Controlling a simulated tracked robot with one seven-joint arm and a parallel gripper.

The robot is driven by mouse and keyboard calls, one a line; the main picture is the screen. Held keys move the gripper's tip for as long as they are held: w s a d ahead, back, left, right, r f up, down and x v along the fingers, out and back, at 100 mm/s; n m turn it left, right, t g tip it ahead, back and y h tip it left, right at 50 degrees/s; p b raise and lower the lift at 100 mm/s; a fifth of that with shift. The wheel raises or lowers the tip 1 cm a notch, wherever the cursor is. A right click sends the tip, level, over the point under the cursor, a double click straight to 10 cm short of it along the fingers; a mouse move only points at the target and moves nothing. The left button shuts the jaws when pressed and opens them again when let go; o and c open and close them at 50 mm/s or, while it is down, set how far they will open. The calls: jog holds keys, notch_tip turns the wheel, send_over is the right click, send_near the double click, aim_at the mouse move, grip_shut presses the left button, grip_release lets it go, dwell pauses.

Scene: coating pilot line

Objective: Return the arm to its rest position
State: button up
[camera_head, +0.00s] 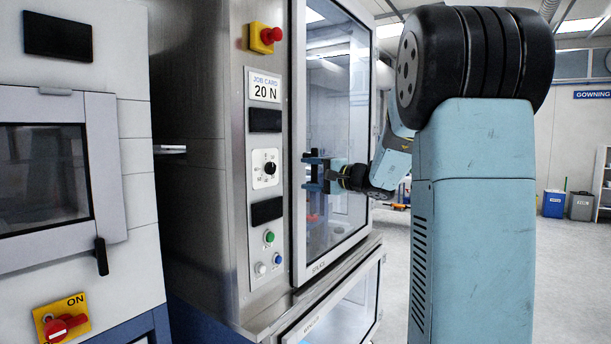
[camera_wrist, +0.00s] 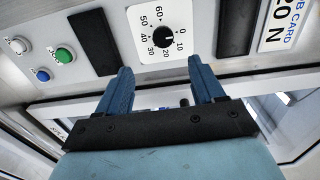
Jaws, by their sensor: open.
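My arm reaches from the right of the head view toward the front of a steel machine cabinet (camera_head: 195,150). My gripper (camera_head: 313,172) is open and empty, in front of the cabinet's glass door and to the right of its control panel. In the wrist view, the two blue fingers of my gripper (camera_wrist: 160,72) are spread apart, with the dial (camera_wrist: 166,37) beyond their tips. I see no contact between the fingers and the dial. The dial (camera_head: 265,168) is black on a white numbered plate; its exact setting is hard to read.
The control panel carries a red stop button (camera_head: 265,37), a "20 N" job card (camera_head: 264,84), a green button (camera_head: 269,237) and dark displays. The glass door (camera_head: 338,120) is close behind my gripper. A red ON switch (camera_head: 62,322) is at lower left. Open floor (camera_head: 570,270) lies right.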

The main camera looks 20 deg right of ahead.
dwell(0.3)
jog(key=s+a+f+n+g+h, duration=0.1)
jog(key=s+a+f+n+g, duration=0.25)
jog(key=s+a, duration=0.5)
jog(key=s+a+f+n+g+h, duration=0.1)
jog(key=s+a+f+n+g, duration=0.3)
jog(key=s, duration=0.7)
jog(key=s+d+f+n+h, duration=0.1)
jog(key=s+d+f+h, duration=0.1)
jog(key=s, duration=0.7)
jog(key=s+d+f+n+g+h, duration=0.1)
jog(key=s+d+f+n+h, duration=0.1)
jog(key=s+f+h, duration=0.3)
jog(key=shift+s+d+h, duration=0.35)
jog(key=shift+s+h, duration=0.45)
jog(key=shift+s, duration=1.15)
jog(key=shift+g, duration=0.25)
